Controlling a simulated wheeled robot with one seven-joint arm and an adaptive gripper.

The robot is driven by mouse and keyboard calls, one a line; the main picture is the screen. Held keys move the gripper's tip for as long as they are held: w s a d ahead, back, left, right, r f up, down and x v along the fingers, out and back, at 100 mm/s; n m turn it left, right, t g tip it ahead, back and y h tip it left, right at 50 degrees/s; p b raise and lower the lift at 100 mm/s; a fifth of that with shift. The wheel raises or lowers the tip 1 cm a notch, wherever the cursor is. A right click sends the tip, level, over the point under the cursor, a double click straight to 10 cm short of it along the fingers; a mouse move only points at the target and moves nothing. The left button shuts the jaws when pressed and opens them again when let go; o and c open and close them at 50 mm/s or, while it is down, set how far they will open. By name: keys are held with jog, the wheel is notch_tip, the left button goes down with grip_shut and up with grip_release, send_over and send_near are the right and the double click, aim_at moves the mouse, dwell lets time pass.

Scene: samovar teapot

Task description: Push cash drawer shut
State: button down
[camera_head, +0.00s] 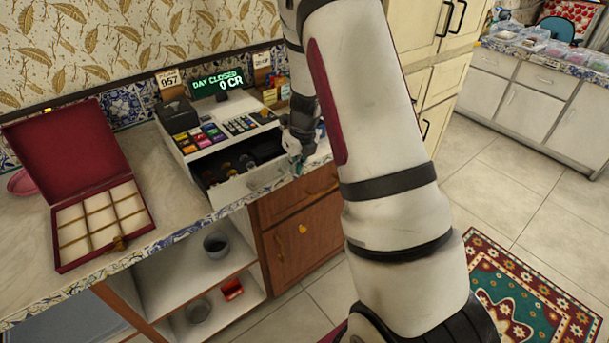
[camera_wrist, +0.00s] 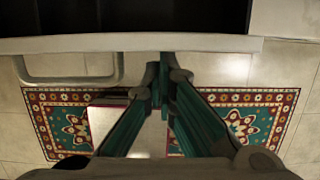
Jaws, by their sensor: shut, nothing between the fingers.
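The cash register (camera_head: 222,128) stands on the counter, its green display reading "DAY CLOSED 0 CR". Its cash drawer (camera_head: 256,185) is open, sticking out toward the counter's front edge, with dark compartments holding small items. In the wrist view the drawer's pale front (camera_wrist: 130,43) crosses the top, with a handle (camera_wrist: 118,68) at the left. My gripper (camera_head: 297,166) is at the right end of the drawer front, partly hidden by my arm. In the wrist view its green fingers (camera_wrist: 163,80) are together and empty, just outside the drawer front. I cannot tell whether they touch it.
An open red box (camera_head: 103,217) with a divided tray sits on the counter at left. Open shelves with a grey cup (camera_head: 216,243) and a wooden cabinet (camera_head: 300,230) are below. A patterned rug (camera_head: 520,300) lies on the tiled floor at right.

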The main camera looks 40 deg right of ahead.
aim_at(270, 151)
jog(key=w+b, duration=0.1)
jog(key=w, duration=0.3)
jog(key=w+b, duration=0.2)
jog(key=w, duration=0.2)
jog(key=w+b, duration=0.1)
jog(key=w, duration=0.3)
jog(key=shift+w+a+f+b, duration=0.1)
jog(key=shift+w+a+b, duration=0.15)
jog(key=shift+b, duration=0.05)
jog(key=shift+w, duration=0.7)
jog(key=shift+r, duration=0.2)
